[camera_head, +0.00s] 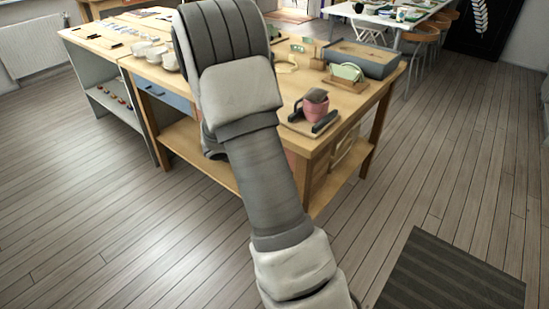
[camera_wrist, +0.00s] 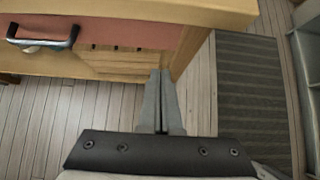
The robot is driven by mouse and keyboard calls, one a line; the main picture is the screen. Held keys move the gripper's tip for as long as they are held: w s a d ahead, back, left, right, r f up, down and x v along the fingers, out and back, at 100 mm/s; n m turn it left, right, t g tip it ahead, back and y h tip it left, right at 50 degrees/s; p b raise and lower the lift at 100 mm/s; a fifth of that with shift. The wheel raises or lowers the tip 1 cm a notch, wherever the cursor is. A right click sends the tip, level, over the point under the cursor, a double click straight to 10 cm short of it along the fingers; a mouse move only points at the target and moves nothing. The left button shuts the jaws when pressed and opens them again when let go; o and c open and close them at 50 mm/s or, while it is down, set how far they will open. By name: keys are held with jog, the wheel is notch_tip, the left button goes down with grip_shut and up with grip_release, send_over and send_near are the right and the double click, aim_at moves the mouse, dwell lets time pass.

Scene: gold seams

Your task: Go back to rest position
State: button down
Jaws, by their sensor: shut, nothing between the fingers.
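In the wrist view my gripper (camera_wrist: 161,88) points away from the camera with its two fingers together and nothing between them. It is in front of the corner of a wooden workbench (camera_wrist: 130,8), with floor showing beyond the fingers. In the head view my arm rises through the middle of the picture in front of the workbench (camera_head: 374,92); the gripper itself is hidden behind the arm there.
A dark mat (camera_head: 450,275) lies at the lower right. Floor (camera_head: 460,150) to the right is clear.

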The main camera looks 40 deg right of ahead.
jog(key=s+a+r+m+y, duration=0.1)
jog(key=s+a+r+m, duration=0.4)
jog(key=r, duration=0.3)
jog(key=s+a+r+m+y, duration=0.2)
jog(key=s+a+r+m, duration=0.35)
jog(key=r, duration=0.25)
jog(key=s+a+r+m+t+y, duration=0.25)
jog(key=s+a+r+m, duration=0.2)
jog(key=s+a, duration=0.25)
jog(key=s+a+r+m+t+y, duration=0.1)
jog(key=s+a+r+m+y, duration=0.2)
jog(key=s+a+m, duration=0.3)
notch_tip(320, 180, up, 16)
jog(key=p, duration=1.8)
jog(key=shift+s+a+r, duration=0.15)
jog(key=shift+r, duration=0.1)
